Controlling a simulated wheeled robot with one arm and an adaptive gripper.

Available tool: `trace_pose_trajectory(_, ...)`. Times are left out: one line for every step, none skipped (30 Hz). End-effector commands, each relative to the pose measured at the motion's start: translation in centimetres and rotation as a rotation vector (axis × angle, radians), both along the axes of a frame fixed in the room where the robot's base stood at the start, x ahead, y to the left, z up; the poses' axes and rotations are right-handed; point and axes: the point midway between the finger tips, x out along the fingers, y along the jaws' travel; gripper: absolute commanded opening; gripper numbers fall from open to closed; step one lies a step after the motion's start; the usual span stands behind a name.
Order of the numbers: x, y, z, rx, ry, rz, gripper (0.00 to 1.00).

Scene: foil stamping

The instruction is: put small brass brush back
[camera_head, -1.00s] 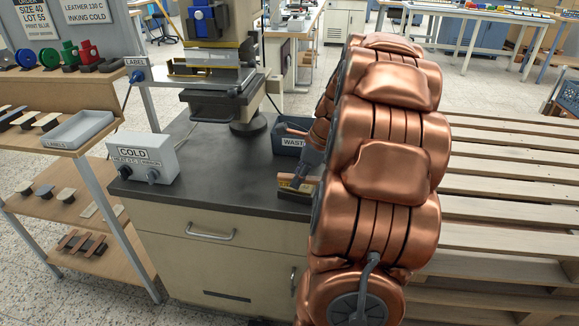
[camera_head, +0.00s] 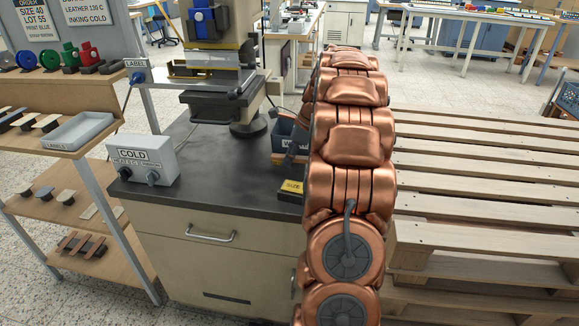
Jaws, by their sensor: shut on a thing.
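My gripper (camera_head: 292,142) is at the right end of the dark bench top, over the blue-grey waste bin, mostly hidden behind my copper arm. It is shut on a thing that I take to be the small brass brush. Only narrow brown pieces show beside the gripper, and I cannot tell which belong to the brush. A small black block with a yellow label (camera_head: 291,187) lies on the bench in front of the bin.
The waste bin (camera_head: 283,133) stands at the bench's back right. The stamping press (camera_head: 220,100) stands behind the bench middle, and the COLD control box (camera_head: 143,158) at left. A shelf rack (camera_head: 62,168) with a labels tray (camera_head: 78,131) is far left. Wooden pallets (camera_head: 480,190) fill the right.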

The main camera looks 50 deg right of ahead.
Motion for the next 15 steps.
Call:
trace_pose_trajectory(0.0, 0.0, -0.2, 0.001, 0.001, 0.0, 0.0)
trace_pose_trajectory(0.0, 0.0, -0.5, 0.002, 0.001, 0.0, 0.0)
trace_pose_trajectory(0.0, 0.0, -0.9, 0.001, 0.002, 0.0, 0.0)
trace_pose_trajectory(-0.1, 0.0, -1.2, 0.002, 0.003, -0.001, 0.0)
trace_pose_trajectory(-0.1, 0.0, -1.6, 0.003, 0.003, -0.002, 0.0)
trace_pose_trajectory(-0.1, 0.0, -2.2, 0.002, 0.003, -0.002, 0.0)
trace_pose_trajectory(-0.1, 0.0, -2.6, 0.002, 0.003, -0.002, 0.0)
trace_pose_trajectory(-0.1, 0.0, -2.9, 0.002, 0.003, -0.002, 0.0)
trace_pose_trajectory(0.0, 0.0, -3.3, 0.002, 0.001, -0.001, 0.0)
trace_pose_trajectory(0.0, 0.0, -3.5, 0.002, 0.001, -0.001, 0.0)
trace_pose_trajectory(0.0, 0.0, -3.5, 0.001, 0.001, -0.001, 0.0)
trace_pose_trajectory(0.0, 0.0, -3.5, 0.001, 0.001, -0.001, 0.0)
trace_pose_trajectory(0.0, 0.0, -3.5, 0.0, 0.0, -0.001, 0.0)
trace_pose_trajectory(0.0, 0.0, -3.5, 0.0, 0.0, -0.001, 0.0)
trace_pose_trajectory(0.0, 0.0, -3.5, 0.0, 0.0, -0.001, 0.0)
